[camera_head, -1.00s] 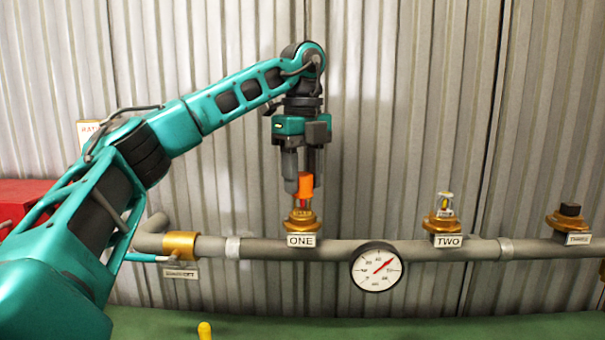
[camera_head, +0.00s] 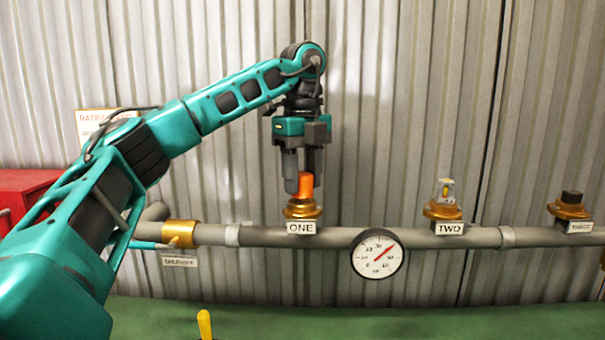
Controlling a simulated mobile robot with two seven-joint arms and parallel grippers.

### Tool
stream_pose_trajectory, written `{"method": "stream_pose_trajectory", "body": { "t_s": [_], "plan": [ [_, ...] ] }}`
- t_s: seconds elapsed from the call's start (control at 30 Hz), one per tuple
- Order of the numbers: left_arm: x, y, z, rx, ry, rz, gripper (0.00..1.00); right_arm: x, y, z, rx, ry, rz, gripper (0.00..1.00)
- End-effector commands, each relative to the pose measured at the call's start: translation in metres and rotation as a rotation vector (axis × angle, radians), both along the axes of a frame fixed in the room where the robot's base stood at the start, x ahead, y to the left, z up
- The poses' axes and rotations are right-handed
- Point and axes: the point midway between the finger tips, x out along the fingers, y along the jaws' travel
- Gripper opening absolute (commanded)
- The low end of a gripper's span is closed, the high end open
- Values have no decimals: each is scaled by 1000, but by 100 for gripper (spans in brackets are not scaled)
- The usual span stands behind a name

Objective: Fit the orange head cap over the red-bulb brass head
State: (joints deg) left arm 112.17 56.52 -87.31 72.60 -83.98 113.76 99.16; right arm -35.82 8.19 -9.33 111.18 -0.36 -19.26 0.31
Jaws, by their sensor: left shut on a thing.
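My left gripper (camera_head: 304,184) points straight down and is shut on the orange head cap (camera_head: 306,183). The cap is upright over the brass head marked ONE (camera_head: 302,208) on the grey pipe. Its lower edge meets or nearly meets the top of the brass body; I cannot tell whether it is fully seated. The red bulb is hidden by the cap. My right gripper is not in view.
Brass head TWO (camera_head: 443,208) has a pale yellowish bulb; a third head with a dark top (camera_head: 570,206) stands farther right. A dial gauge (camera_head: 378,254) hangs on the pipe (camera_head: 270,236). A yellow-tipped handle (camera_head: 204,324) stands at the green bench (camera_head: 400,320). A red box (camera_head: 20,190) is at left.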

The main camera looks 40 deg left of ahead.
Motion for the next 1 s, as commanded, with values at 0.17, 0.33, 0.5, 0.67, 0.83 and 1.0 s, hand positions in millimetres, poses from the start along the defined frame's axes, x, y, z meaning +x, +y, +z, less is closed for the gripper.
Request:
{"method": "stream_pose_trajectory", "body": {
  "t_s": [0.17,0.33,0.5,0.67,0.83,1.0],
  "plan": [
    [0,0,-2,0,0,0,52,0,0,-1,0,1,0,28],
    [0,0,-2,0,0,0,68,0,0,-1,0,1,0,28],
    [0,0,-2,0,0,0,73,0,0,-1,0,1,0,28],
    [0,0,1,0,0,0,73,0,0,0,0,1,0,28],
    [0,0,23,0,-3,-1,73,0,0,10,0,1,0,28],
    [0,0,66,0,-4,1,73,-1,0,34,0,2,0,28]
  ]
}}
